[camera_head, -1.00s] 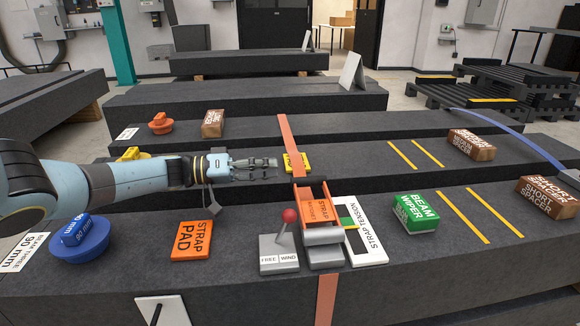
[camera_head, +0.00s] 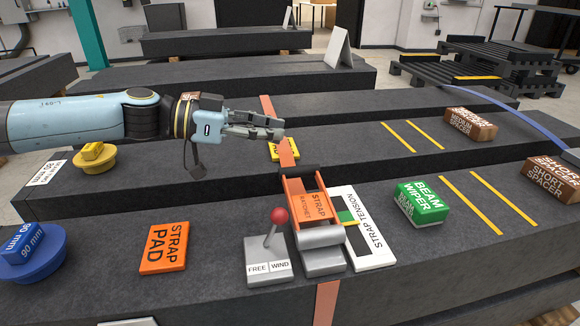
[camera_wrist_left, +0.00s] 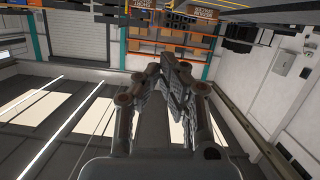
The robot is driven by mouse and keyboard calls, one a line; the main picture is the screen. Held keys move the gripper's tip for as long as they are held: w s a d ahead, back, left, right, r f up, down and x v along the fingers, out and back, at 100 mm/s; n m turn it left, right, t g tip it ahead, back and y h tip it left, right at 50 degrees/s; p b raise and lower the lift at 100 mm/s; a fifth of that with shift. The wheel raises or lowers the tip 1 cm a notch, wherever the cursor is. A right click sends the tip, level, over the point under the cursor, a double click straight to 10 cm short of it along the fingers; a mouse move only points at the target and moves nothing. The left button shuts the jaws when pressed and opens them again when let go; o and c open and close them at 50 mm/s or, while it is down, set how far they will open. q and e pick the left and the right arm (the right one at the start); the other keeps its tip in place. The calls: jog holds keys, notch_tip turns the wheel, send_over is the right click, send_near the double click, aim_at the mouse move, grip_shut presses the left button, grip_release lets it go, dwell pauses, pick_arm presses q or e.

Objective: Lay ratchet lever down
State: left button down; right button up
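The strap ratchet (camera_head: 320,248) sits on the near granite beam, with the orange strap running under it. Its lever (camera_head: 309,202), an orange-labelled frame with a dark grip bar at its far end, stands tilted up and away from the beam. My left gripper (camera_head: 281,129) comes in from the left, beyond and above the lever's grip bar, apart from it. Its fingers are partly open with a narrow gap and nothing between them. The left wrist view shows the fingers (camera_wrist_left: 163,76) against the far room, without the ratchet. My right gripper is not in view.
A red-knobbed FREE/WIND selector (camera_head: 268,259) stands just left of the ratchet. A STRAP TENSION plate (camera_head: 362,232) lies to its right, then a green beam wiper (camera_head: 423,205). An orange strap pad (camera_head: 164,248) and blue puck (camera_head: 32,252) are left.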

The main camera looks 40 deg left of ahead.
aim_at(290, 168)
pick_arm(q)
jog(key=b+x, duration=0.1)
jog(key=x, duration=0.3)
jog(key=shift+s+f, duration=0.1)
jog(key=shift+f, duration=0.05)
notch_tip(290, 168, down, 3)
jog(key=shift+s+r+b, duration=0.15)
jog(key=shift+r+b, duration=0.1)
jog(key=shift+b, duration=0.4)
jog(key=shift+f, duration=0.45)
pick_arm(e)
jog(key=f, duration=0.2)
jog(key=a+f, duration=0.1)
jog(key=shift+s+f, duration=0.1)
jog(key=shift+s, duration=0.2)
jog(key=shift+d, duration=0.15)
pick_arm(q)
jog(key=shift+w+a+f+n, duration=0.15)
jog(key=shift+f+n, duration=0.15)
jog(key=shift+f, duration=0.2)
jog(key=shift+w+a+f+n, duration=0.1)
jog(key=shift+f+n, duration=0.2)
jog(key=shift+f, duration=0.2)
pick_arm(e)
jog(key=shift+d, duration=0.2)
pick_arm(q)
jog(key=shift+r, duration=0.1)
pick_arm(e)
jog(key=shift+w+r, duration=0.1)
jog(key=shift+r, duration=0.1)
